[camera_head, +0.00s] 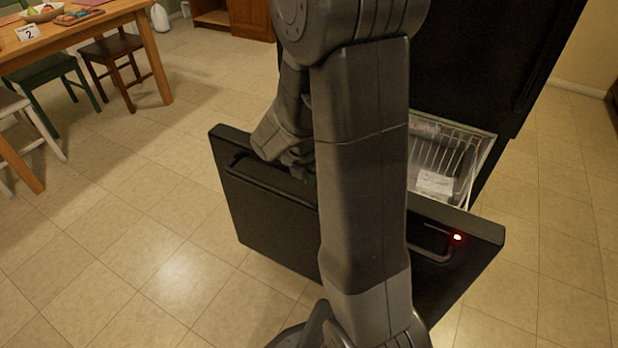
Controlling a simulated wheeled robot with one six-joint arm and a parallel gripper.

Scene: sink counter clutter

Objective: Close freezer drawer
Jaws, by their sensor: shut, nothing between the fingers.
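The black freezer drawer (265,218) is pulled open from the black refrigerator (475,70). Its front panel faces me, with a long bar handle (262,186) across it. A wire basket (452,152) with a pale packet inside shows behind the panel at the right. My gripper (305,172) is at the drawer's top edge, left of my forearm, close to the handle. Its fingers are shut with nothing seen between them. I cannot tell whether they touch the panel. My arm hides the middle of the drawer.
A wooden table (75,32) with chairs, including a brown chair (115,55), stands at the upper left. A wooden cabinet (235,18) is at the back. The tiled floor (140,230) is clear to the left and right of the drawer.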

